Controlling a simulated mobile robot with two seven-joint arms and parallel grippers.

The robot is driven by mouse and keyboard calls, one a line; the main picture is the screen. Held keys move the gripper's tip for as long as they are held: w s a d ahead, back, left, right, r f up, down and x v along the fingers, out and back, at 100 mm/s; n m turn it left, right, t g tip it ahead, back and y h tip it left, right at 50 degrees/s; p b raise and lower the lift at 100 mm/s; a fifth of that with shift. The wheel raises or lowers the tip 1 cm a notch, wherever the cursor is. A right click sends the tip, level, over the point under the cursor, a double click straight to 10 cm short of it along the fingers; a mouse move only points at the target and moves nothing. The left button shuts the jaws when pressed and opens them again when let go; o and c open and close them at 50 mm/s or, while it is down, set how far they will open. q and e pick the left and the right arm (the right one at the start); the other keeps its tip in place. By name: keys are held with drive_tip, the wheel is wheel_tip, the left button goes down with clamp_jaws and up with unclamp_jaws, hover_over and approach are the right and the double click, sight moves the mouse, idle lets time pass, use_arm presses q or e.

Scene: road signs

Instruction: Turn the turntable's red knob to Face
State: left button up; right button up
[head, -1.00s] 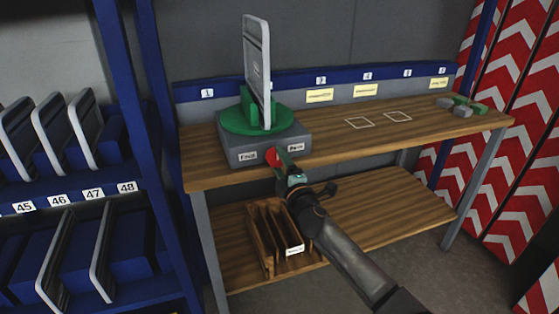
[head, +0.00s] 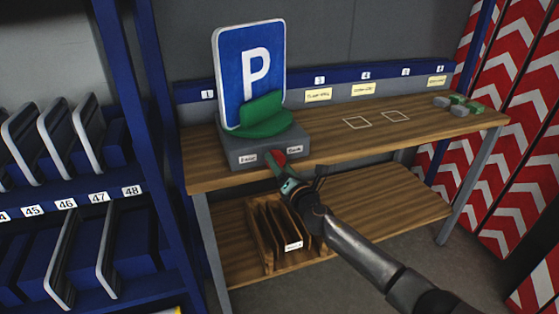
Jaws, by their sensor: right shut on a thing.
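The turntable is a grey box (head: 240,143) with a round green top (head: 276,129), standing on the left of the wooden bench. Its red knob (head: 279,157) is on the front, between a left label reading Face (head: 247,157) and a right label that looks like Back (head: 295,150). I cannot tell the knob's exact angle. A blue parking sign (head: 240,70) with a white P stands upright in the green holder, its front towards me. My left gripper is not in view.
The wooden bench (head: 350,155) has two white outlined squares and small grey and green blocks (head: 460,105) at right. A wooden rack (head: 262,235) stands on the lower shelf. Blue shelving (head: 70,190) with signs is at left; red-and-white chevron boards (head: 500,140) are at right.

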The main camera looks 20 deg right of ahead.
drive_tip(key=shift+r+n+p, duration=0.15)
drive_tip(key=shift+n+p, duration=0.3)
drive_tip(key=shift+n, duration=1.05)
drive_tip(key=shift+n+g+p, duration=0.3)
drive_tip(key=shift+n+p, duration=0.6)
drive_tip(key=shift+n, duration=0.3)
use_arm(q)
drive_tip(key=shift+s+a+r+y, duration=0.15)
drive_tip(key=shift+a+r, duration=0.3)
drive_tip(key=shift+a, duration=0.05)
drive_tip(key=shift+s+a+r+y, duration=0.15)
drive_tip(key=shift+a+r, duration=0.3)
use_arm(e)
drive_tip(key=shift+n, duration=0.4)
drive_tip(key=o, duration=1.4)
use_arm(q)
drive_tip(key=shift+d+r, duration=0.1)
drive_tip(key=shift+p, duration=0.3)
use_arm(e)
drive_tip(key=shift+s, duration=0.1)
